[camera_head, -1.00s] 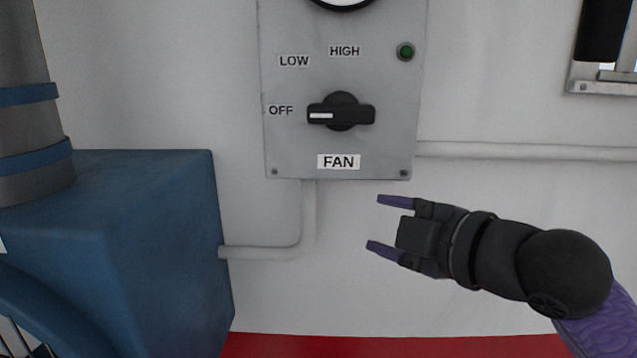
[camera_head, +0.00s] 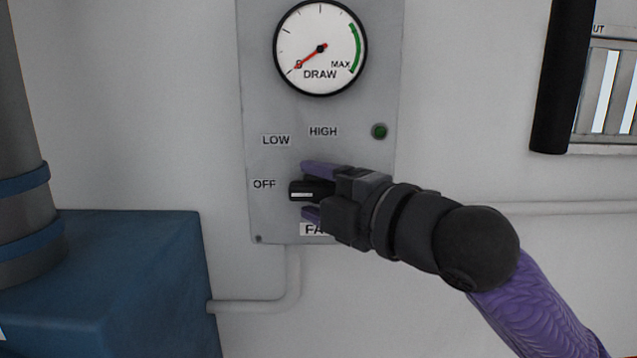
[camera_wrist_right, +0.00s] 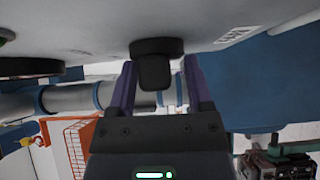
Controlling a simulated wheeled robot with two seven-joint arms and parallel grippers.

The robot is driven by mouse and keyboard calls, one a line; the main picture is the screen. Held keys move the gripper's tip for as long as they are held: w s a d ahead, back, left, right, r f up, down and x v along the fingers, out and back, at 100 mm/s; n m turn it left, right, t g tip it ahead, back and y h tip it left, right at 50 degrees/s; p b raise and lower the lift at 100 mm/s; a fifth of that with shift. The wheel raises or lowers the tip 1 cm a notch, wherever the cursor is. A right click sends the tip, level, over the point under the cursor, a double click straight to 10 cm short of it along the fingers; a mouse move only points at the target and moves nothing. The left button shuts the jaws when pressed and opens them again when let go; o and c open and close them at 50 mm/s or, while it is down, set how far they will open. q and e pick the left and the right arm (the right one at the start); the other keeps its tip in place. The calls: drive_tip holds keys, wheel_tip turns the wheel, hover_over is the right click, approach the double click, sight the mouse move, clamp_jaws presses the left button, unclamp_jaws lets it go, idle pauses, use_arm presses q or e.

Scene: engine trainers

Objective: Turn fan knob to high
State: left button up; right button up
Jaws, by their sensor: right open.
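The black fan knob (camera_head: 298,190) is on the grey panel (camera_head: 262,220). Its white-marked end points left at the OFF label (camera_head: 264,184). LOW (camera_head: 276,140) and HIGH (camera_head: 323,131) labels are above it. My right gripper (camera_head: 308,190) is open in front of the knob, one purple finger above it and one below. In the right wrist view, the knob (camera_wrist_right: 154,68) shows between the fingertips with gaps on the sides. My gripper hides the knob's right part and some of the FAN label. My left gripper is not in view.
A round DRAW gauge (camera_head: 320,48) on the panel has its red needle at the low end. A dark green light (camera_head: 380,131) is to the right of HIGH. A blue box (camera_head: 110,270) stands at lower left. A pipe (camera_head: 293,275) runs below the panel.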

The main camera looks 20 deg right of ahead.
drive_tip(key=c, duration=0.6)
drive_tip(key=shift+s+a, duration=0.15)
drive_tip(key=shift+a, duration=0.05)
clamp_jaws()
